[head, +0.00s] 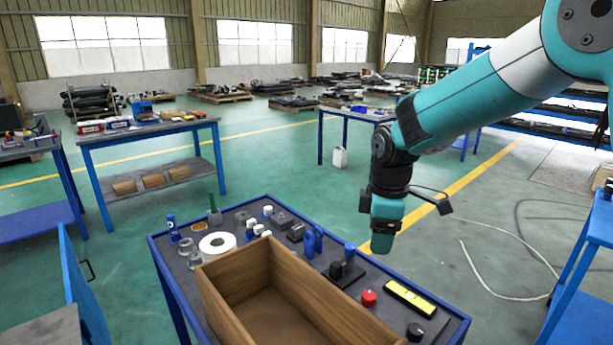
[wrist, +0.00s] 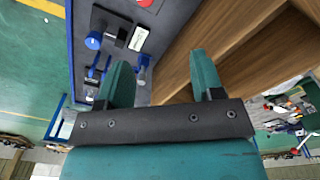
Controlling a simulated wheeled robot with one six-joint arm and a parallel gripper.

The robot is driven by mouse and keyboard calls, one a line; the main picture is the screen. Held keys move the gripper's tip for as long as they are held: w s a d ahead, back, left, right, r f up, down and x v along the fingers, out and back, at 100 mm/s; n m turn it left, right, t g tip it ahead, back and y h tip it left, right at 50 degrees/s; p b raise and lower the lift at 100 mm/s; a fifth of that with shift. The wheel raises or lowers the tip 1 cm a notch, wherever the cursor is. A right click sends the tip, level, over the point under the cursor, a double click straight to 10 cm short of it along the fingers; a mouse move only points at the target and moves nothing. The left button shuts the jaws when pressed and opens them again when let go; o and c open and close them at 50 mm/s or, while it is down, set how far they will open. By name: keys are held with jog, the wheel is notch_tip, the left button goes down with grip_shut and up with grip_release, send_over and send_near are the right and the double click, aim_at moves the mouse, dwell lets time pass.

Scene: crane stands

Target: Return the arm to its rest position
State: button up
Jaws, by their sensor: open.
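My gripper (head: 384,238) hangs downward above the right side of the blue-framed table in the head view. The teal arm comes in from the upper right. In the wrist view my gripper (wrist: 160,62) shows two teal fingers spread apart with nothing between them. An open wooden box (head: 225,308) stands on the near part of the table, left of and below the gripper in the picture. The box's wooden wall (wrist: 190,50) also shows beyond the fingers in the wrist view.
The table's dark top (head: 190,287) holds a white tape roll (head: 217,243), blue clamps (head: 313,241), a red knob (head: 369,298) and a yellow level (head: 410,297). Other workbenches (head: 150,128) stand behind. A blue frame (head: 585,262) is at the right. Green floor lies open between them.

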jog(key=s+a+r+m+y, duration=0.1)
jog(key=s+r+m, duration=0.1)
jog(key=s, duration=0.7)
jog(key=s+a+r+m+y, duration=0.1)
jog(key=s+r+m, duration=0.2)
jog(key=s, duration=0.6)
jog(key=s+a+r+m+y, duration=0.1)
jog(key=s+r+m, duration=0.2)
jog(key=s, duration=0.7)
jog(key=shift+a+y+p, duration=0.3)
jog(key=shift+y+p, duration=0.05)
jog(key=shift+y, duration=0.05)
